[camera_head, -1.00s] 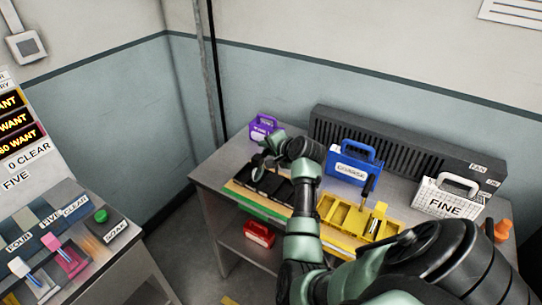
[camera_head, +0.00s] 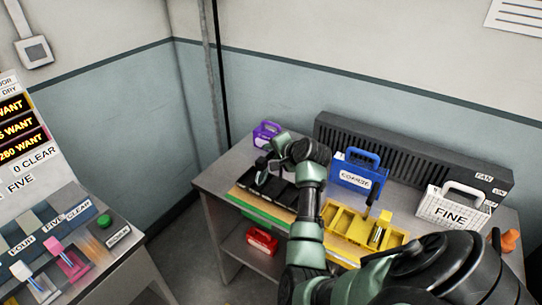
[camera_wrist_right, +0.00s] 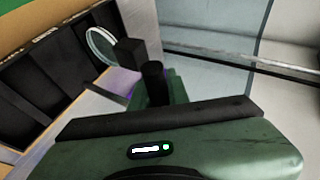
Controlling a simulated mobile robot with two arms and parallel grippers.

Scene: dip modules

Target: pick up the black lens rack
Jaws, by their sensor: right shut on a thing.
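The black lens rack (camera_head: 283,190) is a long dark tray with several compartments at the left part of the bench. It also fills the left side of the right wrist view (camera_wrist_right: 45,78). My right gripper (camera_head: 262,170) is at the rack's far left end, shut on the rack. The exact contact is hidden, and I cannot tell whether the rack is clear of the bench. A pale ring (camera_wrist_right: 101,45) shows beside the dark fingers in the wrist view. My left gripper is not in view.
A purple caddy (camera_head: 267,133) stands just behind the gripper. A blue COARSE caddy (camera_head: 358,170), a white FINE caddy (camera_head: 452,207) and a yellow rack (camera_head: 346,222) stand to the right. A dark ribbed unit (camera_head: 405,148) lines the wall. A red box (camera_head: 262,241) sits on the lower shelf.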

